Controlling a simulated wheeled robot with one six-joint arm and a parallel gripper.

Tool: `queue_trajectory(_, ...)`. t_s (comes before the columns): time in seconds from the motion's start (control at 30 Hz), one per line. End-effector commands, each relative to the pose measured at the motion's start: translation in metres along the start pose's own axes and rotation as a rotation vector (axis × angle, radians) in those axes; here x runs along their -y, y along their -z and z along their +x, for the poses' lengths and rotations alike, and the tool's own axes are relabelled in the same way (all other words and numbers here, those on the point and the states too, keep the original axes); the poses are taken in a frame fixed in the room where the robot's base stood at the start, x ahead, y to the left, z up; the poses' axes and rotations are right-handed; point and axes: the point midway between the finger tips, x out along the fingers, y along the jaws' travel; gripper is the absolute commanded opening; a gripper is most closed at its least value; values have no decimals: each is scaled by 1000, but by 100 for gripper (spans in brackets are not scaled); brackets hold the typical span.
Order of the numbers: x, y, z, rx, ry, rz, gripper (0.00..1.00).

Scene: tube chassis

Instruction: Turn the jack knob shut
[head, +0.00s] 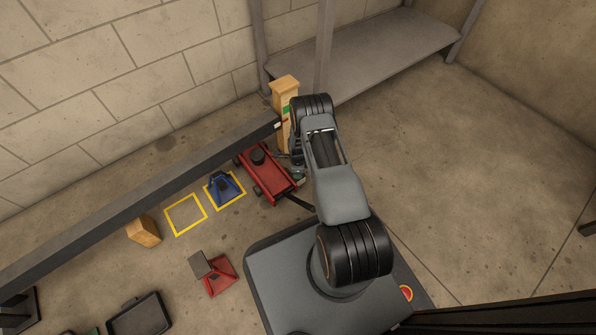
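A red floor jack (262,175) with a round black saddle stands on the floor beside the dark beam. A dark handle or bar extends from its right end towards my base. The jack knob cannot be made out clearly; the right end of the jack is partly covered by my arm. My gripper (290,160) is at the right end of the jack, low and close to it. My arm hides most of the gripper, so its fingers and any contact cannot be told.
The long dark beam (120,205) runs diagonally, with a wooden post (284,92) at its far end and a wooden block (143,231) nearer. A blue stand (224,187) sits in a yellow square; another yellow square (185,214) is empty. A red stand (218,280) lies nearer.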

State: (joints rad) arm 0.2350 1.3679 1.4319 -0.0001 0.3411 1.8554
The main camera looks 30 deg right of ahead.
Motion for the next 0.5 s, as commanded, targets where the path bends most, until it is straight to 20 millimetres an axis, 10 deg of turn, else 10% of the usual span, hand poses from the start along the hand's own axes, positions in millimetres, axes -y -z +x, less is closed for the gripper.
queue_trajectory(0.5, -1, 0, 0, 0, -1, 91, 14)
